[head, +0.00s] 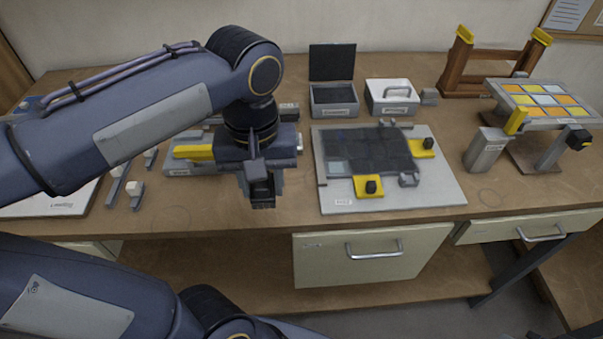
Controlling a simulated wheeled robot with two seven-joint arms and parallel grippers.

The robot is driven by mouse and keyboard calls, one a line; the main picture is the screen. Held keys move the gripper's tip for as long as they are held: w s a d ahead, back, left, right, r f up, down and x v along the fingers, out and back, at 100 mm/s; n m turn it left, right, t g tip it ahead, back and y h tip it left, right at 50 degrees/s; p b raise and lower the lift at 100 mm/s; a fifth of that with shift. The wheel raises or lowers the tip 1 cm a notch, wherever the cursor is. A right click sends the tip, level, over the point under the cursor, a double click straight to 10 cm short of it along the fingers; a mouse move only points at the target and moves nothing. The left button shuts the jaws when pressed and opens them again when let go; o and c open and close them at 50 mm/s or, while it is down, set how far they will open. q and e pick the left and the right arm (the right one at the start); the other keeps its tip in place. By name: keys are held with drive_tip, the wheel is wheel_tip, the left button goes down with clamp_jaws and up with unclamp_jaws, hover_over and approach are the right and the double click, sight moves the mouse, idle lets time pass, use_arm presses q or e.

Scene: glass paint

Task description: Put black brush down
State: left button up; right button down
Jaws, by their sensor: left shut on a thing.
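My left gripper (262,192) points down at the front of the workbench, left of the grey board. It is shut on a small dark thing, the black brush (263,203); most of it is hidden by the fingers. I cannot tell whether it touches the bench top. A yellow block (193,153) lies on a grey holder just left of the gripper, partly behind my arm. My right gripper is not in view.
The grey board (440,185) bears dark tiles and yellow clamps with black knobs. Behind it stand an open grey box (335,108) and a white lidded box (392,108). A coloured tile panel (545,100) stands at right. Bare bench (185,220) lies front left.

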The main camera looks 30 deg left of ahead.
use_arm(q)
drive_tip(key=w+f, duration=0.3)
drive_tip(key=w, duration=0.1)
drive_tip(key=w+a+f, duration=0.1)
drive_tip(key=w+f, duration=0.2)
drive_tip(key=w, duration=0.1)
drive_tip(key=w+f, duration=0.2)
drive_tip(key=w, duration=0.2)
drive_tip(key=shift+w+a+f, duration=0.1)
drive_tip(key=shift+a+f, duration=0.15)
drive_tip(key=shift+f, duration=0.15)
drive_tip(key=shift+w+f, duration=0.2)
drive_tip(key=shift+f, duration=1.6)
drive_tip(key=shift+f, duration=0.2)
drive_tip(key=o, duration=1.2)
